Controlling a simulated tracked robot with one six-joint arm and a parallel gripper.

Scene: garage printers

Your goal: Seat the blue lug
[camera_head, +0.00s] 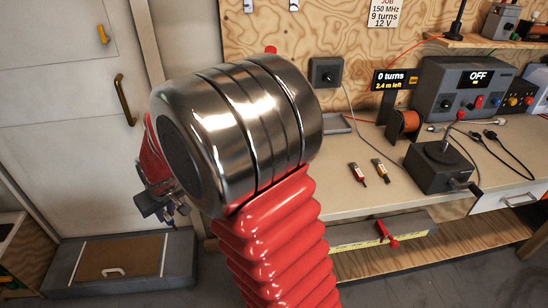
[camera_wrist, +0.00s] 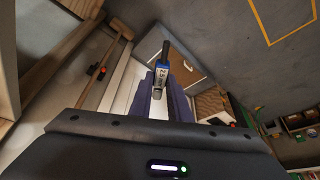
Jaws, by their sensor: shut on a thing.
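The blue lug (camera_wrist: 161,77) is a small blue piece with a white marked label and a dark rod-like end. It stands between the two fingers of my gripper (camera_wrist: 161,97) in the wrist view, and the gripper is shut on it. A red lug (camera_head: 357,172) and a yellow lug (camera_head: 381,170) lie apart on the workbench (camera_head: 345,150). I cannot tell any seat for the blue lug.
A black box with a crank (camera_head: 440,165) stands on the bench at right. Behind it are an orange wire spool (camera_head: 405,122), a display reading 0 turns (camera_head: 393,80) and a grey power unit reading OFF (camera_head: 468,85). Loose leads lie at right. A white door (camera_head: 65,110) is at left.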

